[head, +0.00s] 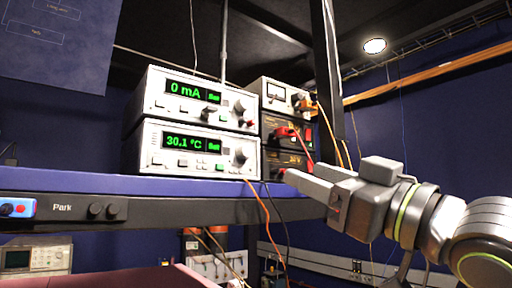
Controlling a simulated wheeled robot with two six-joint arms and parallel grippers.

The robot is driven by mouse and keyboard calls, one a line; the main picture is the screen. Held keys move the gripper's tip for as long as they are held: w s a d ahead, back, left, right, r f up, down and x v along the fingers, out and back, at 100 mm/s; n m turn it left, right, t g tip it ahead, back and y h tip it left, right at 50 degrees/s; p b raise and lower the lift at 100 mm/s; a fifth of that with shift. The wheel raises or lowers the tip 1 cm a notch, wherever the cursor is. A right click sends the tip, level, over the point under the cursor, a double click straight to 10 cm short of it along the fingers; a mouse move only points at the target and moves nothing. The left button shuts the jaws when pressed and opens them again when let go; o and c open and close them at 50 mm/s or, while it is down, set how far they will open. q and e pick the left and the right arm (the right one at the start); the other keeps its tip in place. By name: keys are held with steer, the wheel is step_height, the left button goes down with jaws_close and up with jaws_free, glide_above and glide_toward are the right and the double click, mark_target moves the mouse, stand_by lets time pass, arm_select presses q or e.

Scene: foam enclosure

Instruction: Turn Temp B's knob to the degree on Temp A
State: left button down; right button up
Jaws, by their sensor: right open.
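A white instrument (200,150) on the blue shelf shows 30.1 °C in green digits. Its round knob (241,155) is at the right of its front face. No Temp A or Temp B label is readable, so I cannot tell which one this is. Only one temperature readout shows. My right gripper (300,177) is open and empty, to the right of the knob and slightly lower in the picture. Its fingers point left, apart from the knob. My left gripper is not in view.
A similar white instrument (172,88) reading 0 mA is stacked on top. Dark units (287,130) with red and orange cables stand close on the right, beside a dark upright post (331,80). Cables hang over the edge of the shelf (70,181). A small oscilloscope (36,257) sits lower left.

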mark_target(249, 152)
steer(key=p+x, duration=0.4)
steer(key=x, duration=0.8)
steer(key=shift+s, duration=0.1)
steer(key=shift+w+a+r+p, duration=0.15)
steer(key=shift+w+a+p, duration=0.1)
steer(key=shift+w+p, duration=0.15)
jaws_close()
steer(key=shift+n, duration=0.5)
